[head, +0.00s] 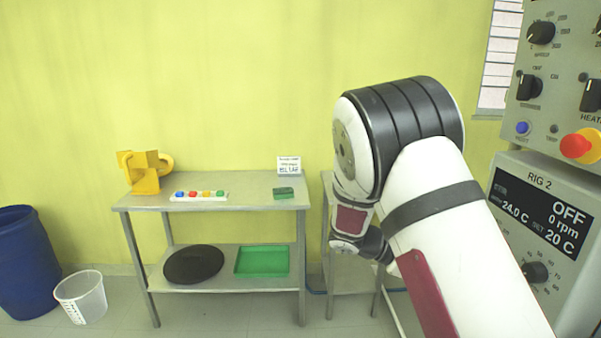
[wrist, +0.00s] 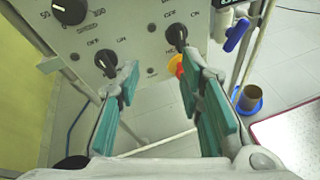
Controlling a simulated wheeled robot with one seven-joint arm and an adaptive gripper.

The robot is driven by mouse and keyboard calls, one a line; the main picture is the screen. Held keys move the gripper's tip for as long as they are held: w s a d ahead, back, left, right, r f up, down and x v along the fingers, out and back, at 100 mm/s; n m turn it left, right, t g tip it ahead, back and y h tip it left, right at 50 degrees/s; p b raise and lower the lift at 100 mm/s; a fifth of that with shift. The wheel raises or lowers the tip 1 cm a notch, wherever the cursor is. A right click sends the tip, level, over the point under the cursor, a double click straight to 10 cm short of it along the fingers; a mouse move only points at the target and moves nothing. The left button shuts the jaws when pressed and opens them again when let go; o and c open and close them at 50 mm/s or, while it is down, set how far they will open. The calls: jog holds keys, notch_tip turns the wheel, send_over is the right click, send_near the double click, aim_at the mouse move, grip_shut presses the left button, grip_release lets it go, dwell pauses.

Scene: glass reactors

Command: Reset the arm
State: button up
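My gripper (wrist: 165,112) shows in the wrist view with its two teal-padded fingers spread apart and nothing between them. It is open and points toward the lower part of a grey control panel (wrist: 135,30) with black knobs. In the head view my white and black arm reaches forward on the right and bends down. The gripper's fingers are hidden there behind the arm.
A steel table (head: 250,203) on the left holds a yellow object (head: 145,172), a strip of coloured buttons (head: 199,196) and a green block (head: 284,193). Rig panels with a red knob (head: 577,147) and an "OFF" display (head: 545,215) stand close at right.

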jog(key=s+a+r+m+t+y+p, duration=0.1)
jog(key=s+a+r+m+y, duration=0.3)
jog(key=s, duration=0.6)
jog(key=s+a+r+m+t+y+p, duration=0.2)
jog(key=s+a+r+m+t+y, duration=0.1)
jog(key=s+r, duration=0.5)
jog(key=s+a+r+m+t+y+p, duration=0.2)
jog(key=s+a+r+m+y, duration=0.4)
jog(key=s, duration=0.6)
jog(key=shift+s+t+y, duration=0.15)
jog(key=shift+t+y, duration=0.15)
jog(key=shift+y, duration=0.1)
jog(key=shift+s, duration=0.1)
